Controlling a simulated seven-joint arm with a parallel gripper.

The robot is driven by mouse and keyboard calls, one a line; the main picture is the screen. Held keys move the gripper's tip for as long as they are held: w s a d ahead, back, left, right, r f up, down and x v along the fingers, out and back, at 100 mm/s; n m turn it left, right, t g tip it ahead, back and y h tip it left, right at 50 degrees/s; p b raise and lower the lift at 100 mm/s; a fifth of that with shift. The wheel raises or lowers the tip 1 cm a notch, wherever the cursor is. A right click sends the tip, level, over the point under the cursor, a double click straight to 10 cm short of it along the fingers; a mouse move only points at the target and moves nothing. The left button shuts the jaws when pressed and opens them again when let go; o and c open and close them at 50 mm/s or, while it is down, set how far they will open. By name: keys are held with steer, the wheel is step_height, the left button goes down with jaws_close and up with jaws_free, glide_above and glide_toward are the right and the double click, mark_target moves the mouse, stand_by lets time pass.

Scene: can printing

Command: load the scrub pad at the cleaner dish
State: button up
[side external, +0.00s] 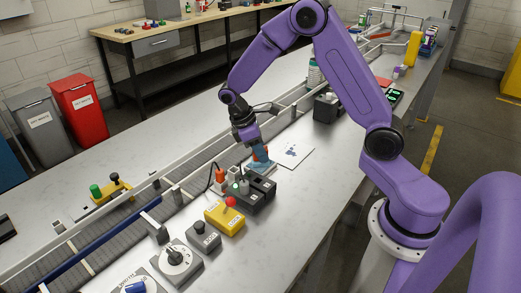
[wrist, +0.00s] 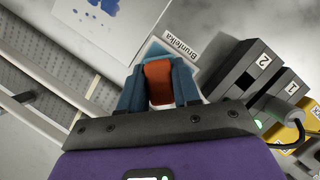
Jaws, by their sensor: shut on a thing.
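My gripper (side external: 259,155) is low over the bench beside the conveyor. In the wrist view its two blue fingers (wrist: 159,82) are shut on an orange-brown block (wrist: 158,72), which looks like the scrub pad. A pale blue-and-white piece, apparently the cleaner dish (wrist: 152,49), shows just past and beneath the fingertips, next to a label reading roughly "Brunfelka" (wrist: 181,46). The fingers and pad hide most of the dish. I cannot tell whether the pad touches it.
Dark blocks marked 1 and 2 (wrist: 245,72) stand close by on the right in the wrist view, with a cable. A white sheet with blue blotches (side external: 293,152) lies beside the gripper. A yellow box with a red button (side external: 225,217) stands nearer, and the conveyor (side external: 190,177) runs alongside.

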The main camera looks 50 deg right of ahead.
steer(key=shift+f, duration=0.1)
steer(key=shift+r, duration=3.55)
